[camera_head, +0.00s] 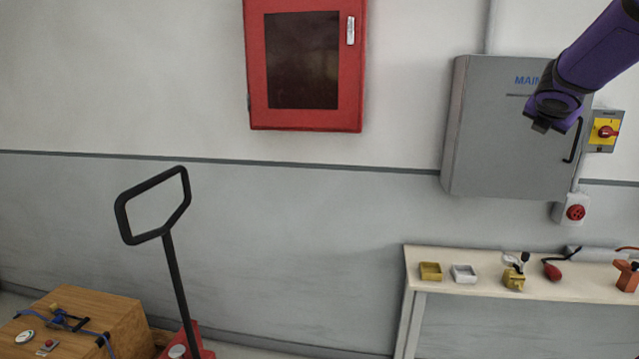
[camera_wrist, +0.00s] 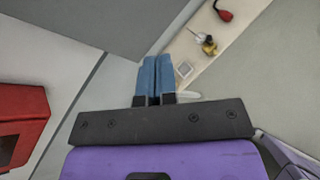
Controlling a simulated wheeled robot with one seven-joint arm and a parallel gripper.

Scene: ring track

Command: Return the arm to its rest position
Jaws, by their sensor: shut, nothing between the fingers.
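My purple arm reaches in from the upper right in the head view. My gripper (camera_head: 541,127) is at its lower end, in front of the grey cabinet marked "MAIN" and above the bench. In the wrist view my gripper (camera_wrist: 157,62) shows two blue fingers side by side, shut with nothing between them. The grey cabinet (camera_head: 490,150) hangs on the wall and is partly hidden by my arm.
The narrow bench (camera_head: 440,258) holds a yellow tray (camera_head: 430,271), a white tray (camera_head: 464,273) and several small items. A red wall box (camera_head: 255,70), a black handle (camera_head: 175,270) and a wooden crate (camera_head: 125,325) are to the left. A yellow-and-red switch (camera_head: 606,131) is beside the cabinet.

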